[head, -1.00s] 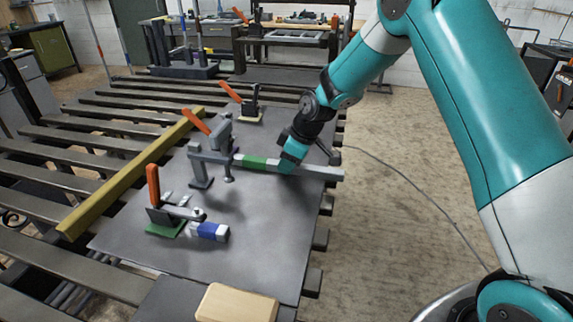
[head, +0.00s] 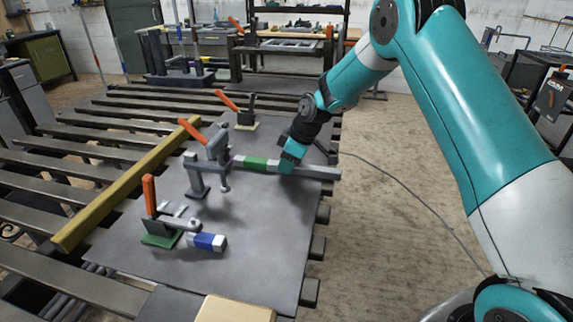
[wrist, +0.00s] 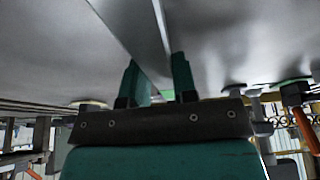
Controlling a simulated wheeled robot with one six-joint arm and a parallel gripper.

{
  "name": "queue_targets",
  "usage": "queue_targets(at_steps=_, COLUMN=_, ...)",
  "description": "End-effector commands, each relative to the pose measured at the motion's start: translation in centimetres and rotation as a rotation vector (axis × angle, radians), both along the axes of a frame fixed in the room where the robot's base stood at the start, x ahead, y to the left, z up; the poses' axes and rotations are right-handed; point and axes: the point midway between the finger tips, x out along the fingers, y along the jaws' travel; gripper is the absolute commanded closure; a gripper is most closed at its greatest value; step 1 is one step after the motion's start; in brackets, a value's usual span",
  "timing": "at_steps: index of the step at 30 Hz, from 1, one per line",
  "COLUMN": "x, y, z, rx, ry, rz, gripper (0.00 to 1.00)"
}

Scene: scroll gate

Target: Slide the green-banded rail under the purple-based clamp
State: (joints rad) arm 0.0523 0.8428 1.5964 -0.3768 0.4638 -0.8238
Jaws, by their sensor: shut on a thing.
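The green-banded rail (head: 262,164) is a grey bar with a green band, lying roughly crosswise over the dark plate. My gripper (head: 287,166) is shut on it, right of the band. In the wrist view the rail (wrist: 135,30) runs between the two teal fingers of my gripper (wrist: 156,75). The rail's left end is close to the middle clamp (head: 217,143), a grey clamp with a raised orange handle. That clamp's base is hidden behind a grey post bracket (head: 196,174), so I see no purple. I cannot tell whether the rail touches the clamp.
A green-based clamp (head: 160,239) with an upright orange handle stands in front, beside a blue-banded piece (head: 207,242). A pale-based clamp (head: 244,122) stands behind. A yellow bar (head: 125,187) lies along the left. A wooden block (head: 236,309) is at the near edge.

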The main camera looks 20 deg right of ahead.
Motion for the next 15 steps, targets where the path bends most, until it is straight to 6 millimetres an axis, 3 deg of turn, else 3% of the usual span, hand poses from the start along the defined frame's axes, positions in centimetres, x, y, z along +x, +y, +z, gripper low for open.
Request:
queue_targets(at_steps=8, x=0.11, y=-0.07, z=0.04, rx=0.000, ry=-0.001, rz=0.000, gripper=1.00)
queue_targets(at_steps=9, x=0.10, y=-0.08, z=0.04, rx=0.000, ry=-0.001, rz=0.000, gripper=0.65)
queue_targets(at_steps=12, x=0.10, y=-0.07, z=0.04, rx=-0.001, ry=-0.001, rz=0.000, gripper=0.44)
queue_targets(at_steps=15, x=0.09, y=-0.07, z=0.03, rx=-0.001, ry=-0.001, rz=0.000, gripper=0.44)
